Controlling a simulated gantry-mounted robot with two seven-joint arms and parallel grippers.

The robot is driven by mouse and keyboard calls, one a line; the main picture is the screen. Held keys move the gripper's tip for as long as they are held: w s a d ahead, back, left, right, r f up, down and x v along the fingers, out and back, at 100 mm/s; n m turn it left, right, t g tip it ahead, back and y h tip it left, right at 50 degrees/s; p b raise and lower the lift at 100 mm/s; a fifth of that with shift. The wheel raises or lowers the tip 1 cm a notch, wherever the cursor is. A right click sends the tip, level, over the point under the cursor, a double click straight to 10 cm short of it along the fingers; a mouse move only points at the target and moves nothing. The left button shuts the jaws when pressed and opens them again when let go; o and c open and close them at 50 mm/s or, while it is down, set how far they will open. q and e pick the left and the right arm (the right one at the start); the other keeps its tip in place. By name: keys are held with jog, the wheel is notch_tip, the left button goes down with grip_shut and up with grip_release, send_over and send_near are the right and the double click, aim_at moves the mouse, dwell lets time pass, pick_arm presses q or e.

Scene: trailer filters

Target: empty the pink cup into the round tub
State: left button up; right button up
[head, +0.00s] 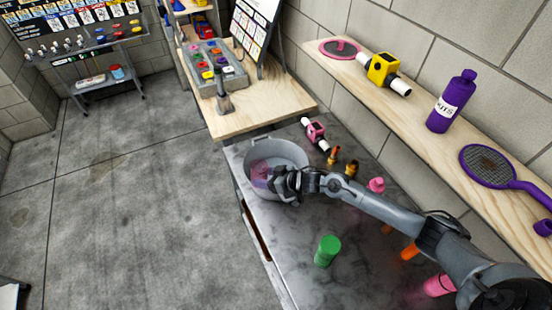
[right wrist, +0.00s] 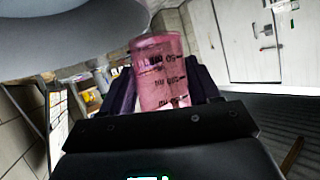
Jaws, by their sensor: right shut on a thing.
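The round tub (head: 292,152) is a grey, wide-mouthed vessel on the dark marbled bench. My right gripper (head: 277,180) is at the tub's near side, its fingers over the rim. It is shut on the pink cup (right wrist: 162,72), a translucent beaker with dark graduation marks, between both fingers in the right wrist view. In the head view the pink cup (head: 261,170) shows against the tub's inside. I cannot tell its exact tilt or whether anything is left in it. The tub's grey wall (right wrist: 50,35) looms at upper left in the right wrist view. My left gripper is out of view.
A green cylinder (head: 327,250) stands on the bench in front. A pink-and-white fitting (head: 315,132), small brass fittings (head: 350,168) and a pink bottle (head: 376,185) lie close to the tub and my forearm. A wooden shelf (head: 417,97) runs along the wall above.

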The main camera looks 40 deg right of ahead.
aim_at(264, 172)
jog(key=shift+s+a+f+n+h, duration=0.2)
jog(key=shift+a+f+n+h, duration=0.1)
jog(key=shift+a+n, duration=0.1)
jog(key=shift+r, duration=0.1)
notch_tip(264, 172, up, 5)
jog(key=p, duration=0.5)
dwell(0.3)
